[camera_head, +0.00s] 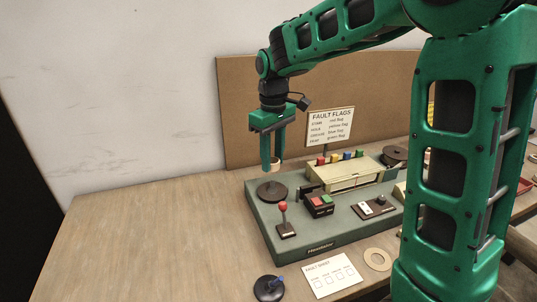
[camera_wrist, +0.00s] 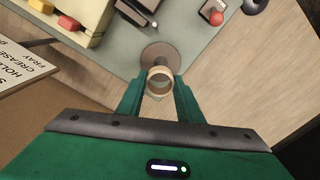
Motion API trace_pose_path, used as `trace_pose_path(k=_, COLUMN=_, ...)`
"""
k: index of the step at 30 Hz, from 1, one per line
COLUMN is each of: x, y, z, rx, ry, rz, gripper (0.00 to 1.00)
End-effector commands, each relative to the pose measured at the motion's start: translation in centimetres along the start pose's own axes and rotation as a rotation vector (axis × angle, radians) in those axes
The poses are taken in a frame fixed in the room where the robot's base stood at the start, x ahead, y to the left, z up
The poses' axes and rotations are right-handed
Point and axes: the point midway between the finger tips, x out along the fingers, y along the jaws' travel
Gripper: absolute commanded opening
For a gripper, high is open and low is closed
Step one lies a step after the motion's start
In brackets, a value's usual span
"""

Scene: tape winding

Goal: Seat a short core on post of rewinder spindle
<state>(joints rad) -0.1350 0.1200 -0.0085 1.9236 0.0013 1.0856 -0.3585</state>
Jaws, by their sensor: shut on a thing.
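My gripper (camera_head: 270,163) is shut on a short tan core (camera_wrist: 160,73), a small open ring held between the fingertips. In the head view the core (camera_head: 276,163) shows as a pale bit at the fingertips, partly hidden by a finger. The rewinder spindle's dark round plate (camera_head: 272,191) lies on the grey-green machine base, below my gripper with a gap between. In the wrist view the plate (camera_wrist: 161,53) shows beyond the core and partly behind it. I cannot make out the post clearly.
The machine base (camera_head: 270,225) carries a red-knobbed lever (camera_head: 283,207), a button box (camera_head: 318,203) and a beige flag tray (camera_head: 345,176). A fault flags sign (camera_head: 330,125) stands behind. A flat tan ring (camera_head: 377,259), a card (camera_head: 332,275) and a dark disc (camera_head: 268,289) lie in front. The table's left is clear.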

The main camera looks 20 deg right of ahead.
Motion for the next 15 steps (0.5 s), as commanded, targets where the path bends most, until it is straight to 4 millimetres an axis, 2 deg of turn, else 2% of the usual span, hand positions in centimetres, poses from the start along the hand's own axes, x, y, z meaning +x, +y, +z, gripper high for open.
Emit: trace_pose_path(k=15, x=3.0, y=0.0, z=0.1, rx=0.000, ry=-0.002, rz=-0.001, gripper=0.12)
